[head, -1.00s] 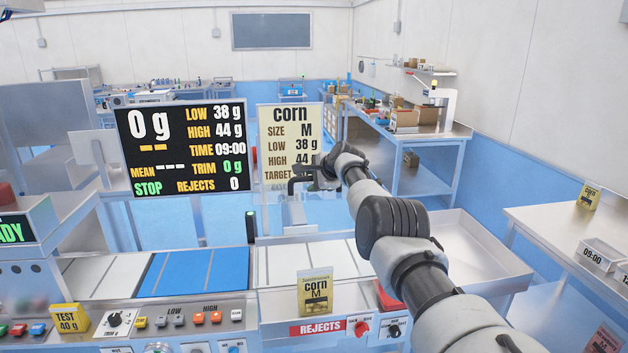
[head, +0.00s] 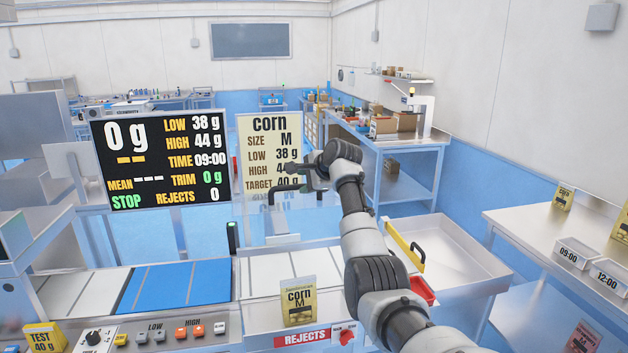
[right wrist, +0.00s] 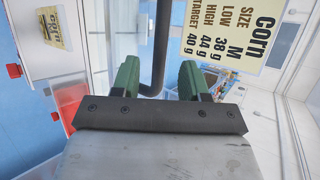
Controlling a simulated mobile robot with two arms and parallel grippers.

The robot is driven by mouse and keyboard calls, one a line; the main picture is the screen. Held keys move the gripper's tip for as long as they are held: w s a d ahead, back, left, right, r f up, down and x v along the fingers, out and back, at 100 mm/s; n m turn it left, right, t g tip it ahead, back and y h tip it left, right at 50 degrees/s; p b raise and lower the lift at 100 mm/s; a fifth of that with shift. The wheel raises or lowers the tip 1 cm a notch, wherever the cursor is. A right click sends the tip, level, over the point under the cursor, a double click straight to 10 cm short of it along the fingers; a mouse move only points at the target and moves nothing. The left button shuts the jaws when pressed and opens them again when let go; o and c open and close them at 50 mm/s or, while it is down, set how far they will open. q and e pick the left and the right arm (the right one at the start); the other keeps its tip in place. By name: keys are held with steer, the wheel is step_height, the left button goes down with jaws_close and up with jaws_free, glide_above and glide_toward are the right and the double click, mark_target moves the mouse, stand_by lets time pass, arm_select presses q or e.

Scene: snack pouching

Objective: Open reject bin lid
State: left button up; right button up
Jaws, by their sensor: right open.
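My right gripper (head: 293,177) is raised in front of the corn sign. In the right wrist view its two green fingers (right wrist: 158,82) stand apart. A bent black bar (right wrist: 157,45) shows in the gap between them; I cannot tell whether it touches either finger. The REJECTS label (head: 302,338) is on the front panel at the bottom. A red bin (head: 422,291) shows beside my right forearm, partly hidden by it. I cannot make out the lid clearly. My left gripper is out of view.
A corn pouch (head: 299,302) stands above the label, with a red knob (head: 347,337) to the right. The display (head: 160,157) and corn sign (head: 268,165) stand behind the conveyor. An empty metal tray (head: 452,250) lies right of my arm.

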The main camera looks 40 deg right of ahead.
steer(key=b+v, duration=0.1)
steer(key=v, duration=0.3)
stand_by(0.5)
